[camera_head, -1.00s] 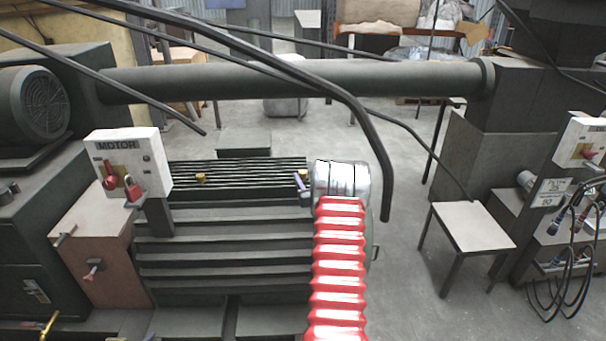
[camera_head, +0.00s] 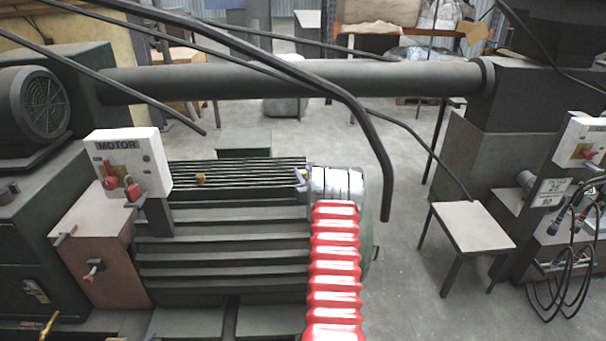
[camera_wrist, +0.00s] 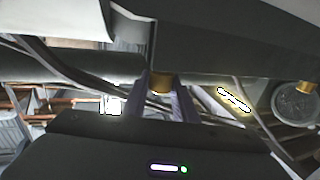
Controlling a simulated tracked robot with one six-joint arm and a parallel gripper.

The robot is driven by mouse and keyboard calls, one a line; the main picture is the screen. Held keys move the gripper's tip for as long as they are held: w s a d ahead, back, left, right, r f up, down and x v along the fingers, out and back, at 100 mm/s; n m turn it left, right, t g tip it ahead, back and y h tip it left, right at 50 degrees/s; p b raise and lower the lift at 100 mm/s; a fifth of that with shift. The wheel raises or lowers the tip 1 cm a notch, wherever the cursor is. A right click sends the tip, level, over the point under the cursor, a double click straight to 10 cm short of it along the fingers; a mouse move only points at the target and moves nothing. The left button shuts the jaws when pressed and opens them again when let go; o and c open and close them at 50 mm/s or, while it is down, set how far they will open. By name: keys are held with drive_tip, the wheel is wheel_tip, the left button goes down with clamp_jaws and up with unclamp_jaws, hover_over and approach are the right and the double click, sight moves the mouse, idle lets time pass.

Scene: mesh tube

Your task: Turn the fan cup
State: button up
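The dark finned motor body (camera_head: 225,250) fills the middle of the head view. Its rounded dark green end (camera_head: 367,225), which looks like the fan cup, is partly hidden behind my red ribbed arm. One brass knob (camera_head: 200,179) shows on top of the motor. My gripper (camera_head: 301,178) is at the motor's top right edge, mostly hidden by my silver wrist. In the wrist view, my gripper's two bluish fingers (camera_wrist: 162,95) are apart, with a brass knob (camera_wrist: 160,82) between their tips. I cannot tell whether they touch it. Another brass knob (camera_wrist: 303,88) shows at the right.
A white MOTOR switch box (camera_head: 128,163) with red locks stands left of my gripper. Black cables (camera_head: 345,95) hang across the top and down beside my arm. A long grey pipe (camera_head: 290,80) runs behind. A small table (camera_head: 472,226) stands right, with open floor between.

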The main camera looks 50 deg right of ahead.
drive_tip(key=c, duration=0.5)
drive_tip(key=shift+m+g+h, duration=0.6)
drive_tip(key=shift+h, duration=0.2)
drive_tip(key=shift+w+a+m+g+h, duration=0.1)
drive_tip(key=shift+w+m+g+h, duration=0.05)
drive_tip(key=shift+m+g+h, duration=2.5)
drive_tip(key=shift+m+g, duration=0.5)
drive_tip(key=shift+g, duration=0.7)
drive_tip(key=shift+m+g+h, duration=0.45)
drive_tip(key=shift+m+g, duration=0.5)
drive_tip(key=shift+g, duration=0.7)
drive_tip(key=shift+m+g, duration=1.3)
drive_tip(key=shift+g, duration=0.7)
drive_tip(key=shift+r+m+g, duration=0.1)
drive_tip(key=shift+m+g, duration=1)
drive_tip(key=shift+g, duration=0.6)
drive_tip(key=o, duration=1.1)
drive_tip(key=shift+c, duration=0.2)
